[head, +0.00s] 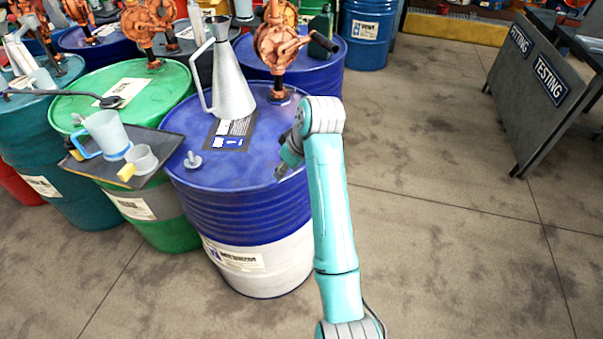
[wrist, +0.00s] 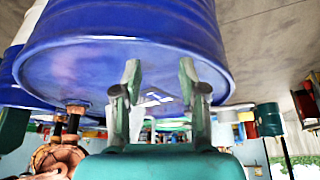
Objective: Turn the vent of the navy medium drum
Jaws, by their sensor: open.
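The navy medium drum (head: 240,205) stands in front of my arm, with a navy upper part, a white lower band and a label reading roughly "MEDIUM". Its vent (head: 193,160) is a small grey winged fitting on the front left of the lid. My gripper (head: 281,172) is at the right edge of the lid, well to the right of the vent, partly hidden by my arm. In the wrist view my gripper (wrist: 160,72) has its two fingers apart with nothing held between them. The drum (wrist: 130,35) fills the upper part there; I cannot make out the vent.
On the lid stand a grey spouted can (head: 230,85) and a copper-coloured hand pump (head: 278,45). A dark tray (head: 85,165) with a measuring jug (head: 106,133) and a cup adjoins the drum's left.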

